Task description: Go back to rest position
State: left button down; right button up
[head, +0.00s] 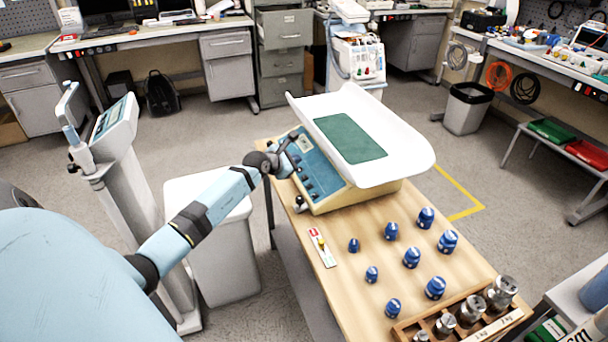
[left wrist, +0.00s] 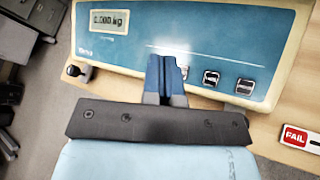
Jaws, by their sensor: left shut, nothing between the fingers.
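My left gripper (head: 290,145) is at the front panel of the baby scale, at the left end of the wooden table. In the left wrist view its fingers (left wrist: 167,72) are closed together, empty, in front of the panel's buttons. I cannot tell whether they touch the panel. The scale (head: 328,197) has a blue panel, a beige body and a white tray (head: 405,155) with a green mat (head: 345,138). In the left wrist view the scale's display (left wrist: 109,20) appears to read 0.000 kg. My right gripper is not in view.
On the table (head: 345,290) lie a red-and-white marker strip (head: 322,247), which reads FAIL in the left wrist view, and several blue weights (head: 411,258). A wooden block (head: 462,325) with metal weights stands at the front right. A white bin (head: 222,255) stands left of the table.

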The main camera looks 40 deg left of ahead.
pick_arm(q)
jog(key=shift+f, duration=0.1)
dwell(0.6)
